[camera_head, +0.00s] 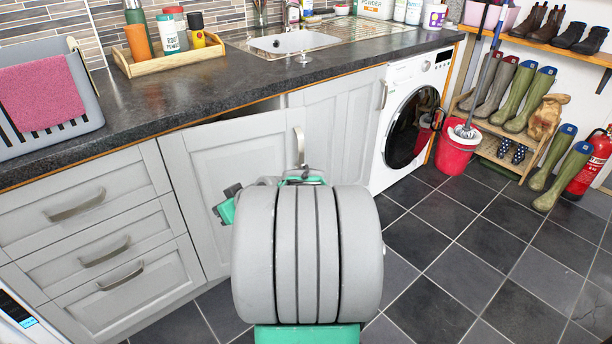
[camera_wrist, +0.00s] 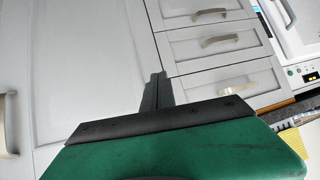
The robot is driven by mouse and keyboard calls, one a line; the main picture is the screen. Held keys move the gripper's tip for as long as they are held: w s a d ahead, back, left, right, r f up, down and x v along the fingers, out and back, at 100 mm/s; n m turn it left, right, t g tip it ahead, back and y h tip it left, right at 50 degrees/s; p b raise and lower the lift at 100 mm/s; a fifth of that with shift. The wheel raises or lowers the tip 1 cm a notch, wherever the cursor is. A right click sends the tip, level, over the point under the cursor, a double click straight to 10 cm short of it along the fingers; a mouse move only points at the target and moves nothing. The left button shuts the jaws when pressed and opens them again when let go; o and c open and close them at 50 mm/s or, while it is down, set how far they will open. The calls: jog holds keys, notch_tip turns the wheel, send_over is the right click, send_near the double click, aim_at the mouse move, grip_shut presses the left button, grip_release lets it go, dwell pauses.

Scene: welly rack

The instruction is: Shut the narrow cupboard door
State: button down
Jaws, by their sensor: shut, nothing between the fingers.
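The cupboard door (camera_head: 225,165) is a pale grey panel between the drawers and a second door. It stands ajar, with a dark gap under the worktop along its top edge. Its upright handle (camera_head: 299,148) is near its right edge. In the wrist view the door (camera_wrist: 85,60) fills the left side, with part of its handle (camera_wrist: 5,125) at the left edge. My gripper (camera_head: 217,212) is in front of the door, mostly hidden by my arm. In the wrist view my gripper (camera_wrist: 156,88) is shut and empty, near the seam between door and drawers. Contact is unclear.
Drawers (camera_head: 90,215) stand left of the door. A second door (camera_head: 335,125) and a washing machine (camera_head: 410,115) stand to the right. A red bucket (camera_head: 456,150) and a welly rack (camera_head: 500,150) are farther right. The tiled floor (camera_head: 470,260) is clear at the lower right.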

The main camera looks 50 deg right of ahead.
jog(key=s+d+f+m+t+h+b, duration=0.2)
jog(key=d+f+b, duration=0.1)
jog(key=d, duration=0.7)
jog(key=m+t+h+b, duration=0.3)
jog(key=h+b, duration=0.1)
jog(key=h, duration=0.3)
send_near(303, 149)
jog(key=b+x, duration=0.2)
jog(key=x, duration=0.5)
jog(key=shift+f, duration=0.15)
jog(key=shift+a, duration=0.1)
